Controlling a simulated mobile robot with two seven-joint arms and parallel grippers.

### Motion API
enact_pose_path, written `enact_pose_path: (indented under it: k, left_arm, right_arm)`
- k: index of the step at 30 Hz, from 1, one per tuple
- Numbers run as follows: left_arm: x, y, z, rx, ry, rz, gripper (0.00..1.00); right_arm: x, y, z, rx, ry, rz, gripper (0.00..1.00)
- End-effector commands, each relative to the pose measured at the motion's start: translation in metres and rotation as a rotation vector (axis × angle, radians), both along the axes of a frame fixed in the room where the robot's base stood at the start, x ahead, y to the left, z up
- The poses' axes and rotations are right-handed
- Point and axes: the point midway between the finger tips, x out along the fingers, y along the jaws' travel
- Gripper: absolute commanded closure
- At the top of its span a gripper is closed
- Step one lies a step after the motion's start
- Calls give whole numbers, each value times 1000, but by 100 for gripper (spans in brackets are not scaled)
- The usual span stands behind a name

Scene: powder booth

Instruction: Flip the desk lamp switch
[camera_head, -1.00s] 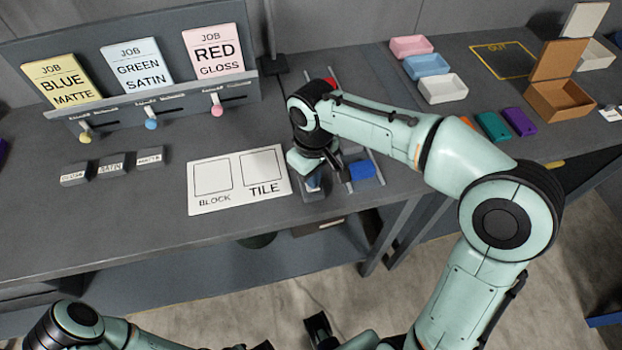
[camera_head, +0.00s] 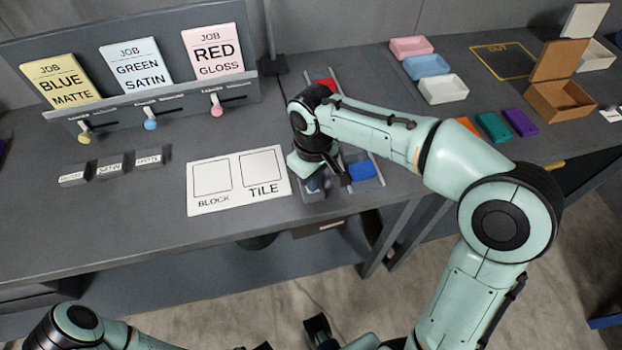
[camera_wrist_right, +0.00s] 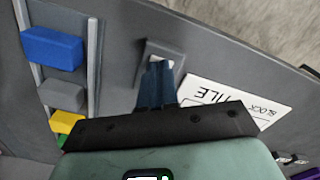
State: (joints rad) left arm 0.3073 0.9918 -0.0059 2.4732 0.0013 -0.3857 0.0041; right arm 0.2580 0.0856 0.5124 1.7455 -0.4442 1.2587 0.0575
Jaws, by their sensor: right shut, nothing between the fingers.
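A small grey box with a white rocker (camera_wrist_right: 155,62), which looks like the switch, lies under my right fingertips in the right wrist view. In the head view this box (camera_head: 313,196) sits at the front edge of the bench, right of the white BLOCK/TILE card (camera_head: 222,204), mostly hidden by my gripper. My right gripper (camera_head: 318,184) points down at it, shut and empty. Its blue-grey fingertips (camera_wrist_right: 157,68) overlap the rocker; I cannot tell whether they touch. Part of my left arm shows at the bottom left; its fingers are not clear.
A blue block (camera_head: 361,170) lies in a railed lane just right of my right gripper. Yellow, grey and green blocks show in the wrist view. Job cards (camera_head: 137,69) with sliders stand at the back left. Coloured trays (camera_head: 427,66) and an open brown box (camera_head: 560,98) are right.

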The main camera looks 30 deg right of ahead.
Motion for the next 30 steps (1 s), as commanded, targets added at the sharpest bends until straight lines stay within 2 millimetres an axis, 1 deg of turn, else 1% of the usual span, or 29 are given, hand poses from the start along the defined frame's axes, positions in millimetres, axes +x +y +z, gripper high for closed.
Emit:
enact_pose_path:
  k: [9,24,30]
  left_arm:
    - [8,0,24,0,-10,0,57]
    - [23,0,57,0,-27,0,57]
    - [24,0,58,0,-28,0,57]
  right_arm:
    - [1,0,28,0,-2,2,100]
    - [1,0,67,0,-3,1,100]
    - [0,0,69,0,-1,1,100]
